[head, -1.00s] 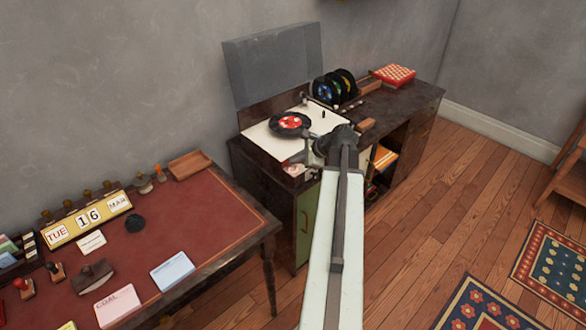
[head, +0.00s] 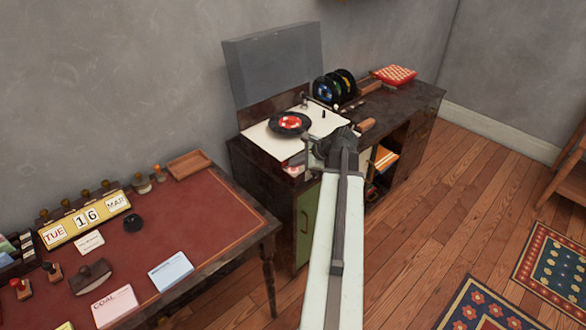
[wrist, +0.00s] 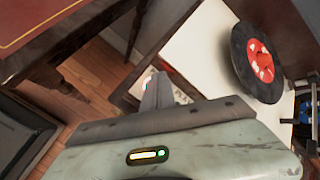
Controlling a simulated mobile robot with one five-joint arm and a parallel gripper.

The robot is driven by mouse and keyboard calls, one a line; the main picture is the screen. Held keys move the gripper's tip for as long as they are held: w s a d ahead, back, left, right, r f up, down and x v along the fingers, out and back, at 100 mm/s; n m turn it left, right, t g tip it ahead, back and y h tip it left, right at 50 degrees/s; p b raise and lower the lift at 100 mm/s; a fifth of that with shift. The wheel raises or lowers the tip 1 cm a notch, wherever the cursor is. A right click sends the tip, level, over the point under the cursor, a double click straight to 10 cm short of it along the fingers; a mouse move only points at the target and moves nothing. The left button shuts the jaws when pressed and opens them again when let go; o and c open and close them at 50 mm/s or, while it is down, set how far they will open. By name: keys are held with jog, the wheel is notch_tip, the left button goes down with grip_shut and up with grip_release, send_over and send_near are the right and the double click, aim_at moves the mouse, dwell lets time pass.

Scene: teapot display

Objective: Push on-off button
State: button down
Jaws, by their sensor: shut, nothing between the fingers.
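The record player (head: 268,143) stands on a dark cabinet, with its lid raised at the back. A black record with a red label (head: 290,122) lies on its white deck, and it also shows in the wrist view (wrist: 258,62). A small dark knob (head: 323,114) stands on the deck; I cannot tell whether it is the on-off button. My gripper (head: 311,157) is at the deck's front edge, shut and empty. In the wrist view its fingers (wrist: 158,90) are together beside the white deck (wrist: 200,50). Whether they touch anything is unclear, and my arm hides part of the front.
Several upright records (head: 335,88) and a red checkered box (head: 395,74) stand on the cabinet (head: 410,100) to the right. A red-topped desk (head: 200,220) with stamps, cards and a calendar is at the left. The wooden floor (head: 420,220) at the right is mostly clear.

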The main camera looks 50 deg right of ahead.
aim_at(296, 168)
jog(key=shift+r+p, duration=0.8)
jog(key=shift+p, duration=0.05)
notch_tip(296, 168, up, 6)
jog(key=p, duration=0.6)
